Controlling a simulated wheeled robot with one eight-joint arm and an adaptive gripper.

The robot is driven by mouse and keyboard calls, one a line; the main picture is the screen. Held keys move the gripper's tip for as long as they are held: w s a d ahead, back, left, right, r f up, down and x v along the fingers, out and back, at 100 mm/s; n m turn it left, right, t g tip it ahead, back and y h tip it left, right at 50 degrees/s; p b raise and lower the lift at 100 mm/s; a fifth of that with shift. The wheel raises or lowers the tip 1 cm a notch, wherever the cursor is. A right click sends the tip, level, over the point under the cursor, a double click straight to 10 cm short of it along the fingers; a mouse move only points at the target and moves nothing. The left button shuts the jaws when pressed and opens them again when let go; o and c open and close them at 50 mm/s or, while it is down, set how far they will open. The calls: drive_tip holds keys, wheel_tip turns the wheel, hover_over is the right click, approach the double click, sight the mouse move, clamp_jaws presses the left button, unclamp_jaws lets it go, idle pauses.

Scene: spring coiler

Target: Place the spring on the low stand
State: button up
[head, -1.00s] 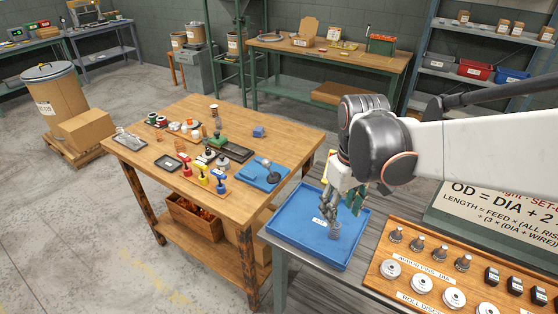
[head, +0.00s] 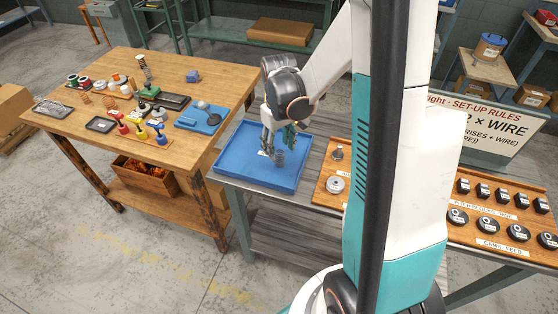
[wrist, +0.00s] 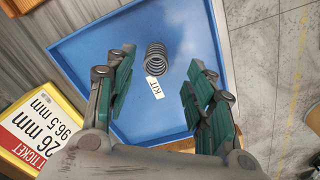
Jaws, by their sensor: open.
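A grey coil spring (wrist: 156,55) lies in the blue tray (wrist: 85,50) beside a white KIT label (wrist: 154,87). In the head view the spring (head: 279,159) shows small at the tip of my gripper (head: 271,147), over the tray (head: 235,172). In the wrist view my gripper (wrist: 160,68) is open, with one green-padded finger on each side of the spring's line and clear space between them. The wrist view does not settle the height left above the spring. I cannot tell for sure which item on the wooden table is the low stand; a small green base (head: 149,92) is there.
The wooden table (head: 95,70) left of the tray holds several small parts, a blue plate (head: 197,120) and coloured-handled tools. A wooden board (head: 328,188) with parts is right of the tray. A yellow-edged ticket (wrist: 38,130) stands beside my gripper in the wrist view.

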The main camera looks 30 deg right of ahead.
sight(280, 153)
drive_tip(key=f+b, duration=0.1)
drive_tip(key=f, duration=0.3)
drive_tip(key=f+b, duration=0.1)
drive_tip(key=f, duration=0.1)
drive_tip(key=shift+d+f+b, duration=0.2)
drive_tip(key=shift+d+b, duration=0.05)
drive_tip(key=shift+b, duration=0.05)
clamp_jaws()
